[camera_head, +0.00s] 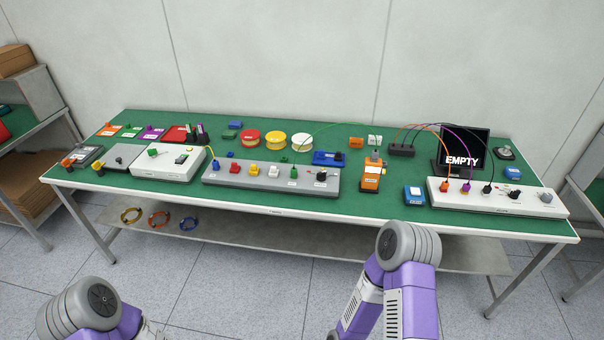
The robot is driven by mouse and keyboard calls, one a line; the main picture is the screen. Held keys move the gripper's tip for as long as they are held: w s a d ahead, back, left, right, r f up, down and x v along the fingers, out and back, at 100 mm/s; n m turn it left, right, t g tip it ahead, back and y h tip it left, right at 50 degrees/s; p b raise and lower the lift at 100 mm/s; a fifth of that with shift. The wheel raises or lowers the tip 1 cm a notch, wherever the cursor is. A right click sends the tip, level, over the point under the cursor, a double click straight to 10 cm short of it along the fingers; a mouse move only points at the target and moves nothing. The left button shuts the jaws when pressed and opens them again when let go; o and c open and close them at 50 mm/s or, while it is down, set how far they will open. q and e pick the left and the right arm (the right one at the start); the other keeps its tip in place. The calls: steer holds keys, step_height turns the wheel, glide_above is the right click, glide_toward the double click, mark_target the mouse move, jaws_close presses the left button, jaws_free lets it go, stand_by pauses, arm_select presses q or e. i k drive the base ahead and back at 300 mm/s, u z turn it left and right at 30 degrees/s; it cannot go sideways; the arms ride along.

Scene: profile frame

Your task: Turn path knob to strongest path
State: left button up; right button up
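A long white panel (475,203) stands at the right of the green bench, with orange, purple and black plugs and their cables. A small black knob or switch (513,194) and a grey knob (545,197) sit on its right part. A long grey panel (262,186) in the middle carries coloured plugs and a black knob-like part (321,176). A white box (168,162) at the left has a green part on top. Labels are too small to read, so I cannot tell which is the path knob. A black screen (463,150) reads "EMPTY". Only my arm links show; neither gripper is in view.
An orange handheld device (372,175) and a blue box (414,196) stand between the panels. Red, yellow and white spools (275,140) stand behind the grey panel. Coloured cable rings (159,218) lie on the lower shelf. Floor shows in front of the bench.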

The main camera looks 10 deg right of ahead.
mark_target(321, 176)
steer(key=u, duration=0.3)
steer(key=i, duration=1.4)
steer(key=z, duration=1)
